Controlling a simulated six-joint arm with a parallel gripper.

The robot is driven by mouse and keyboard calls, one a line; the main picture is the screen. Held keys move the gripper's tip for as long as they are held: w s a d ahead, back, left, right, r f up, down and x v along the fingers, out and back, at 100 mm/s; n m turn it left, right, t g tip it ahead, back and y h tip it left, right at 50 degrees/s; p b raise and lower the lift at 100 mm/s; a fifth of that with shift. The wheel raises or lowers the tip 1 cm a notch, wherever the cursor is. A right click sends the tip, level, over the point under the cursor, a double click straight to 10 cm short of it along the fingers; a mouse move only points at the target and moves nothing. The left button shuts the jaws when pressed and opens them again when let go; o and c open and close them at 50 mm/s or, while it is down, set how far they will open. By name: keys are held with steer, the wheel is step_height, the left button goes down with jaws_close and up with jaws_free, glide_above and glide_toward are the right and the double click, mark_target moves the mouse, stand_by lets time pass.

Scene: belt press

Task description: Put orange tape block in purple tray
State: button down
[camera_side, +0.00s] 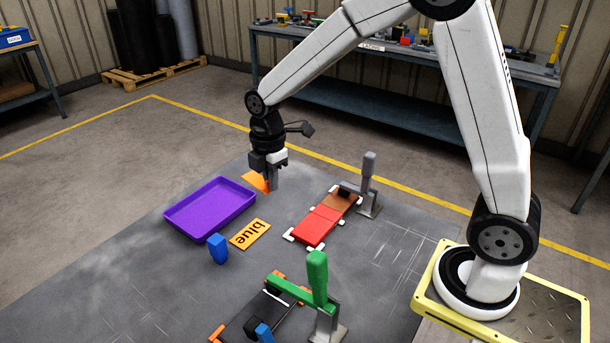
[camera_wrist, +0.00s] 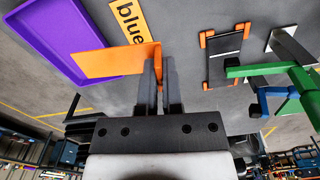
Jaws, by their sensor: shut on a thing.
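The orange tape block (camera_side: 256,181) is a thin orange piece held in my gripper (camera_side: 271,188). In the wrist view my gripper (camera_wrist: 160,85) is shut on one end of the orange tape block (camera_wrist: 110,62), which sticks out to the left. The purple tray (camera_side: 210,208) lies on the grey table, left of and nearer the camera than the gripper. It looks empty in the side view. In the wrist view the purple tray (camera_wrist: 45,40) is at upper left, and the block overlaps its edge in the picture. The block's height above the table is hard to tell.
A yellow plate reading "blue" (camera_side: 250,235) and a blue block (camera_side: 217,249) lie near the tray. A red and brown piece in white corners (camera_side: 318,225) has a grey lever press (camera_side: 369,187) beside it. A green lever press (camera_side: 317,280) stands in front. The table between is bare.

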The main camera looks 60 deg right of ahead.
steer(key=shift+w+a+f+n, duration=0.25)
steer(key=shift+w+a+n, duration=0.2)
steer(key=shift+w, duration=0.05)
steer(key=shift+w+a+f+n, duration=0.25)
steer(key=shift+w+a+n, duration=0.15)
steer(key=shift+w+n, duration=0.05)
glide_toward(223, 216)
steer(key=shift+s+f, duration=0.8)
steer(key=shift+s, duration=0.05)
steer(key=shift+w+a+f, duration=0.1)
steer(key=shift+w+f, duration=0.5)
steer(key=shift+f, duration=0.05)
steer(key=shift+w+f, duration=0.25)
steer(key=shift+f, duration=1.6)
steer(key=shift+f, duration=0.15)
